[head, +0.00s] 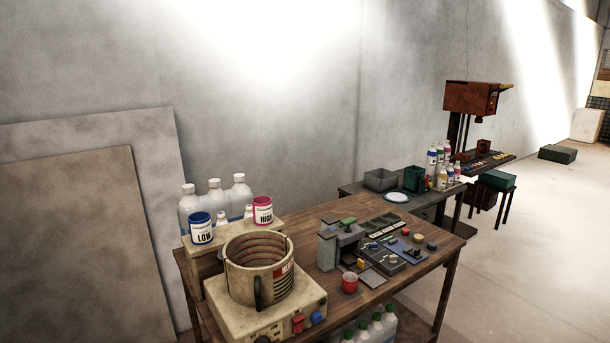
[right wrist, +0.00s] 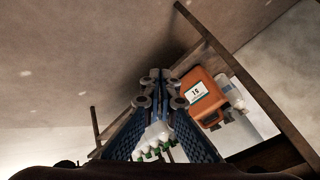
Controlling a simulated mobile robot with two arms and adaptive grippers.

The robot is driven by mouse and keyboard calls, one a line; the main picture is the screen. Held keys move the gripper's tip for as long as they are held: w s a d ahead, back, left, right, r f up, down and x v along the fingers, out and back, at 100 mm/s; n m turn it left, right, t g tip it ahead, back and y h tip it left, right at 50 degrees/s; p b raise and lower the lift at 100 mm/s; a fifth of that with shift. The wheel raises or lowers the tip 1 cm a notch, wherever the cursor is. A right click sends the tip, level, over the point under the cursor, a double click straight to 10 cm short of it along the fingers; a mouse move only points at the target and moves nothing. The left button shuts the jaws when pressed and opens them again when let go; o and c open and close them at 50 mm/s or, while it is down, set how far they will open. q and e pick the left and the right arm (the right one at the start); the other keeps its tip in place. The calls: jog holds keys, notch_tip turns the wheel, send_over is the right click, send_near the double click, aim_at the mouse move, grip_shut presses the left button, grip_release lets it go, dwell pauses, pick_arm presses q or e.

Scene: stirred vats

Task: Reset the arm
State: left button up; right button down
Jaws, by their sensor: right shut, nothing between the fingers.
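My right gripper (right wrist: 160,76) shows in the right wrist view, at the middle of the picture. Its fingers are shut together with nothing between them. An orange canister (right wrist: 203,98) with a white label is to the right of the fingers. Neither of my arms shows in the head view, and my left gripper is in no view.
In the head view, the wooden table (head: 330,211) carries a coiled vat (head: 262,275), LOW (head: 202,232) and HIGH (head: 262,211) tins, a red cup (head: 350,282) and a control panel (head: 388,246). Bottles (head: 375,326) stand below it. The floor (head: 540,240) at right is mostly open.

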jog(key=s+d+f+n+g+h, duration=0.1)
jog(key=s+d+f, duration=0.3)
jog(key=s, duration=0.6)
jog(key=s+d+f+n+g+h, duration=0.1)
jog(key=s+d+f+n+g, duration=0.2)
jog(key=s, duration=0.6)
jog(key=s+d+f+n+g+h, duration=0.1)
jog(key=s+d+f, duration=0.4)
jog(key=s, duration=0.5)
notch_tip(320, 180, down, 2)
jog(key=shift+s+f+n+g, duration=0.1)
jog(key=shift+s+n+g, duration=0.25)
jog(key=shift+n+g, duration=0.2)
